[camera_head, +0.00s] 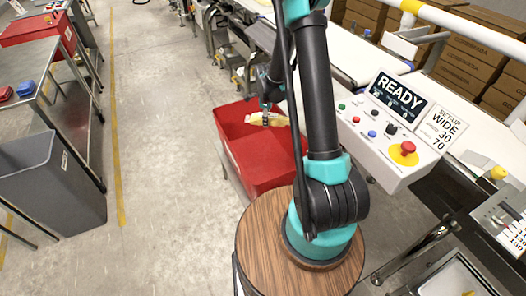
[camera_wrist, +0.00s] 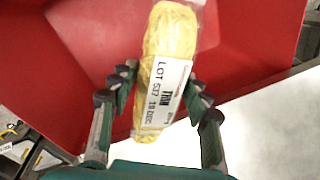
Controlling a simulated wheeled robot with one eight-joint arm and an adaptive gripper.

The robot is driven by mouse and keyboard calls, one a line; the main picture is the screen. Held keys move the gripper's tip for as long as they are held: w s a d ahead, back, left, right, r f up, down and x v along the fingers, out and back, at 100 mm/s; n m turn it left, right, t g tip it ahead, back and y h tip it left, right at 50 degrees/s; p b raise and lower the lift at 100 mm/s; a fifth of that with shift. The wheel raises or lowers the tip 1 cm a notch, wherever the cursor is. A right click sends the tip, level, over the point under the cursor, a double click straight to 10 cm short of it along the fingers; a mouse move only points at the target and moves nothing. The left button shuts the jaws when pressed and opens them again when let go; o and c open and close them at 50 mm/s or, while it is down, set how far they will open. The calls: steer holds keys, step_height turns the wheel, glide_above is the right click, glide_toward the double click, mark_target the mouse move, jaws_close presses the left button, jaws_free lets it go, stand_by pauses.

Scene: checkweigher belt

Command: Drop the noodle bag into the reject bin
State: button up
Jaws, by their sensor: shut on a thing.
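In the head view my gripper (camera_head: 266,113) and the pale yellow bag (camera_head: 278,121) are over the red reject bin (camera_head: 262,172). The red bin wall (camera_wrist: 85,50) fills much of the wrist view behind the bag. The exact height of the bag above the bin floor is hard to tell.
The white control panel (camera_head: 372,133) with a READY display (camera_head: 398,94) and a red stop button (camera_head: 407,148) stands right of the bin. A grey bin (camera_head: 52,185) and a steel table are at left. The floor (camera_head: 165,140) between them is clear.

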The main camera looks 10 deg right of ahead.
steer(key=o, duration=1.4)
steer(key=shift+o, duration=0.2)
step_height(320, 180, up, 12)
steer(key=s, duration=0.2)
steer(key=shift+a, duration=0.2)
steer(key=shift+f, duration=0.1)
